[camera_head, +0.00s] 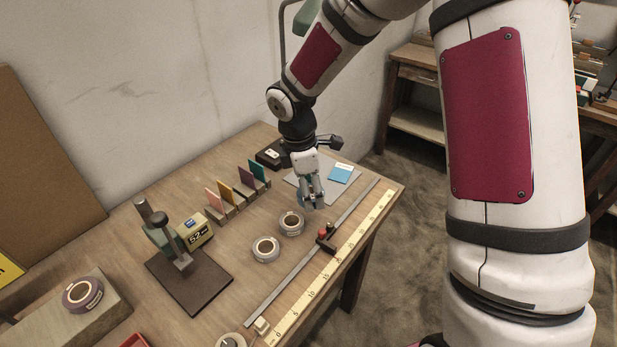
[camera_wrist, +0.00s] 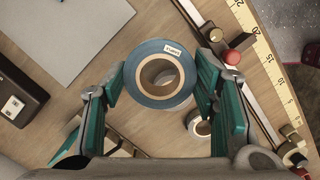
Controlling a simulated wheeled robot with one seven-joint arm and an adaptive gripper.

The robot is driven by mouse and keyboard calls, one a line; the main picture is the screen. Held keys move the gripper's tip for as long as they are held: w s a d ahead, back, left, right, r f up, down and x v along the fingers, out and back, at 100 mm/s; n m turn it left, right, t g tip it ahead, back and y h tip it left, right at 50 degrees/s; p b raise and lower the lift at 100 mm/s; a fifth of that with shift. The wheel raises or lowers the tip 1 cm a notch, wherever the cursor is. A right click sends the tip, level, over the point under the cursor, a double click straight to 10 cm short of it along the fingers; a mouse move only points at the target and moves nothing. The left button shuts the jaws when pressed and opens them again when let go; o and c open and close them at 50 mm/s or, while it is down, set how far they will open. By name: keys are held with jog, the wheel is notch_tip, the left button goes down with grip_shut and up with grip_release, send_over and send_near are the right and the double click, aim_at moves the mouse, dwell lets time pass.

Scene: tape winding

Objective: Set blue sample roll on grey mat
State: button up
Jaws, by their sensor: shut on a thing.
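The blue sample roll (camera_wrist: 138,62), with a cardboard core and a small white label, sits between the two teal-padded fingers of my gripper (camera_wrist: 160,82) in the wrist view. My gripper is shut on it. In the head view my gripper (camera_head: 312,194) hangs at the near edge of the grey mat, and the roll is mostly hidden by the fingers. The grey mat (camera_head: 333,190) lies at the table's far end with a blue and white card on it. In the wrist view the mat (camera_wrist: 70,40) lies up and left of the roll, which appears over bare wood.
Two pale rolls (camera_head: 266,249) (camera_head: 291,224) lie on the table nearer the camera. A metal rail (camera_head: 290,278) with a red-knobbed slider and a yellow ruler (camera_head: 345,250) run along the right edge. Coloured cards (camera_head: 243,187) and a black box (camera_head: 272,155) stand left of the mat.

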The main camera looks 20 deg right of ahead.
jog(key=a+n, duration=0.1)
jog(key=n, duration=0.4)
jog(key=a+f+n+t, duration=0.1)
jog(key=n, duration=0.2)
jog(key=shift+w+a+f, duration=0.1)
jog(key=shift+w+a, duration=0.15)
jog(key=shift+a, duration=0.05)
jog(key=n, duration=0.1)
jog(key=a+n, duration=0.1)
jog(key=n, duration=0.2)
jog(key=shift+w+a+f+t+y, duration=0.1)
jog(key=shift+a+f+t+y, duration=0.1)
jog(key=shift+a+t+y, duration=0.15)
jog(key=shift+w+n, duration=0.1)
jog(key=shift+n, duration=0.2)
jog(key=w+d, duration=0.2)
jog(key=w, duration=0.2)
jog(key=w+d+f, duration=0.1)
jog(key=w+d, duration=0.2)
jog(key=w, duration=0.2)
jog(key=w+d, duration=0.2)
jog(key=w, duration=0.2)
jog(key=shift+w+d+f+b, duration=0.2)
jog(key=shift+d+f+b, duration=0.05)
jog(key=shift+b, duration=0.05)
jog(key=shift+w+d+f, duration=0.1)
jog(key=shift+d+f, duration=0.05)
jog(key=shift+f, duration=1.6)
jog(key=shift+f, duration=0.2)
